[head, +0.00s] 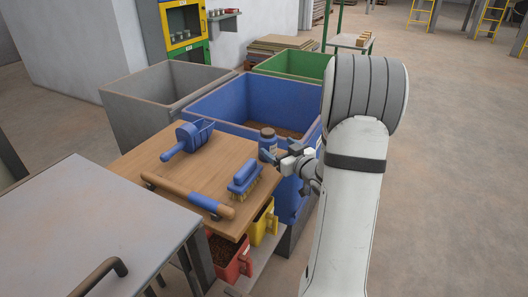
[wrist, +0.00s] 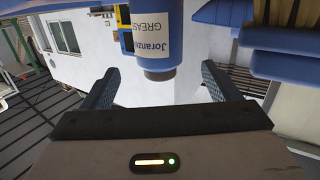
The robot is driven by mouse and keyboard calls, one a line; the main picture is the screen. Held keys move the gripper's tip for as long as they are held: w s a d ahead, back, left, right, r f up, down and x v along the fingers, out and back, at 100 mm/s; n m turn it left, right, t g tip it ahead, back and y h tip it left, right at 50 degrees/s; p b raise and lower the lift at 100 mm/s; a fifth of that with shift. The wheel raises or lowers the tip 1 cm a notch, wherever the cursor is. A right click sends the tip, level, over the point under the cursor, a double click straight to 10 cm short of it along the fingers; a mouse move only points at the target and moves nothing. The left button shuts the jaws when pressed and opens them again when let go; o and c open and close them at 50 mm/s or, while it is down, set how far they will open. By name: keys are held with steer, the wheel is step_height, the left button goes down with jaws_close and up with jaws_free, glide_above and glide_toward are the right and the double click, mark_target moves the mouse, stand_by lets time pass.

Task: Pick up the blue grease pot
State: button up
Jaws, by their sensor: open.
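The blue grease pot (head: 267,148) with a brown lid stands upright at the right edge of the wooden tabletop (head: 165,180). In the wrist view the pot (wrist: 153,22) shows a white label reading GREASE, its lid pointing down in the picture. My gripper (head: 279,154) is beside the pot on its right side. In the wrist view my gripper (wrist: 159,75) is open, with one dark finger on each side of the pot's lid end. There is a gap on both sides, and I see no contact. Part of the pot's lower side is hidden by the gripper in the head view.
A blue brush (head: 244,178) with yellow bristles lies close in front of the pot. A large blue bin (head: 222,104) stands behind the tabletop. Red (head: 229,261) and yellow containers (head: 262,223) sit below it.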

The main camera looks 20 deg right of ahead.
mark_target(268, 140)
steer(key=shift+s+d+f+t+y, duration=0.15)
steer(key=shift+d+f+t+y, duration=0.05)
steer(key=shift+f+t+y, duration=0.25)
steer(key=w, duration=0.2)
steer(key=w+a, duration=0.1)
steer(key=w, duration=0.4)
steer(key=shift+w+a, duration=0.15)
steer(key=shift+w, duration=0.1)
steer(key=shift+c, duration=0.3)
steer(key=c, duration=1.2)
